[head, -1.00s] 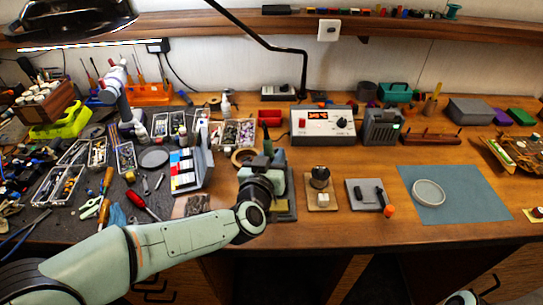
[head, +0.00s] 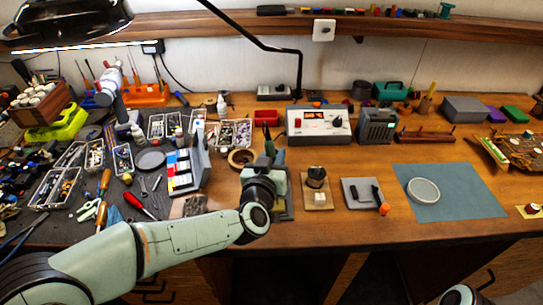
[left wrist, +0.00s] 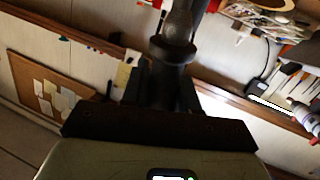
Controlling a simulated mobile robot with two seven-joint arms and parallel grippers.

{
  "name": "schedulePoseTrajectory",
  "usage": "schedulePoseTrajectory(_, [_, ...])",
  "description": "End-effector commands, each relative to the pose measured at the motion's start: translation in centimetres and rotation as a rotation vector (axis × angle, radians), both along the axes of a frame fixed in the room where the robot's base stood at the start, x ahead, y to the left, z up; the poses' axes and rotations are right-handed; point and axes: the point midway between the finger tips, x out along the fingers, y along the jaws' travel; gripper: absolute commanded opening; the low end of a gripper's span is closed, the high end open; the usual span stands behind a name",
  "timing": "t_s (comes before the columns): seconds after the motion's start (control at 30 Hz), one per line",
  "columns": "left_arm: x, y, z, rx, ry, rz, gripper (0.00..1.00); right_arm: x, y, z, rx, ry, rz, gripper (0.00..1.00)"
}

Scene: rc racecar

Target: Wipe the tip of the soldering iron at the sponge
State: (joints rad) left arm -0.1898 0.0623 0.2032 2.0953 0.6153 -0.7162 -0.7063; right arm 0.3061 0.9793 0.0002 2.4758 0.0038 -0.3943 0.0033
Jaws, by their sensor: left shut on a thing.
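My left gripper (head: 272,160) is over the front middle of the bench in the head view, shut on a dark cylindrical tool. In the left wrist view this tool shows as a dark shaft with a rounded collar (left wrist: 173,48), held between the dark fingers; it looks like the soldering iron. Its tip cannot be made out. A grey stand (head: 286,216) lies beneath the gripper, largely hidden by my wrist. I cannot make out the sponge clearly; it may be on that stand. My right gripper is out of view.
A white control box with a red display (head: 318,124) stands behind the gripper. To the right are a small wooden board (head: 317,205), a grey plate (head: 356,202) and a blue mat (head: 470,205) with a round dish (head: 424,190). A multi-colour card holder (head: 183,174) stands close left.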

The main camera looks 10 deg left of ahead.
Motion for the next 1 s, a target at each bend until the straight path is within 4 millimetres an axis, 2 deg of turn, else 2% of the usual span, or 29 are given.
schedulePoseTrajectory(1.0, [0.17, -0.59, 0.41, 0.0, -0.001, 0.0, 0.02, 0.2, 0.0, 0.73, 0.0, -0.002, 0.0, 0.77])
